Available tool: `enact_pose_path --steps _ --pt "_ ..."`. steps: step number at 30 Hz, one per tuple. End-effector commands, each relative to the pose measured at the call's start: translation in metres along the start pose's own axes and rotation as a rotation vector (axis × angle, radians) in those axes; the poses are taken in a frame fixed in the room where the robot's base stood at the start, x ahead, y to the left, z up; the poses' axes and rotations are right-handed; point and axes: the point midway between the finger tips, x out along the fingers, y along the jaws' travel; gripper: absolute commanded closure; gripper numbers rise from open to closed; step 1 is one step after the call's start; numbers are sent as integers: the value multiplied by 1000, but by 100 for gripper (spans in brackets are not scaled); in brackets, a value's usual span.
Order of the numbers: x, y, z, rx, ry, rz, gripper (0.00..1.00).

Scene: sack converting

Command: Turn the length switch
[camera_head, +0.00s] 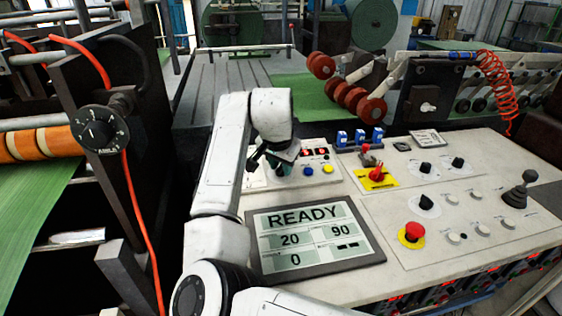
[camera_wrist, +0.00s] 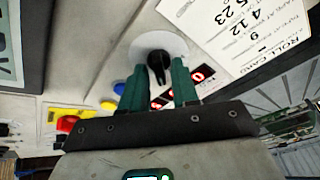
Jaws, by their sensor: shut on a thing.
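A black rotary switch (camera_wrist: 158,62) on a round white dial plate shows in the wrist view. My gripper (camera_wrist: 159,72) has its two green fingers on either side of the knob and is shut on it. The knob's label is not readable, so I cannot confirm by text that it is the length switch. In the head view my gripper (camera_head: 279,168) is down at the console's back left, and it hides the knob. Small red digits (camera_head: 314,153) glow just right of it; they also show in the wrist view (camera_wrist: 198,76), partly behind a finger.
The screen (camera_head: 312,240) reads READY, 20, 90 and 0. Blue (camera_head: 306,171) and yellow (camera_head: 328,169) buttons sit close to my gripper. A red switch on a yellow plate (camera_head: 376,177), an emergency stop (camera_head: 412,231) and a joystick (camera_head: 518,190) stand farther right. A roll card (camera_wrist: 235,35) lies beside the knob.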

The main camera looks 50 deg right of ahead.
Motion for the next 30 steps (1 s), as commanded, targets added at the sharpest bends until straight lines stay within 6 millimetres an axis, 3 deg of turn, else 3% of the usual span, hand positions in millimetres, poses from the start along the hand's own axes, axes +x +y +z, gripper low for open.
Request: enact_pose_path --steps 30 --pt "-4 1 -3 -813 0 -189 100"
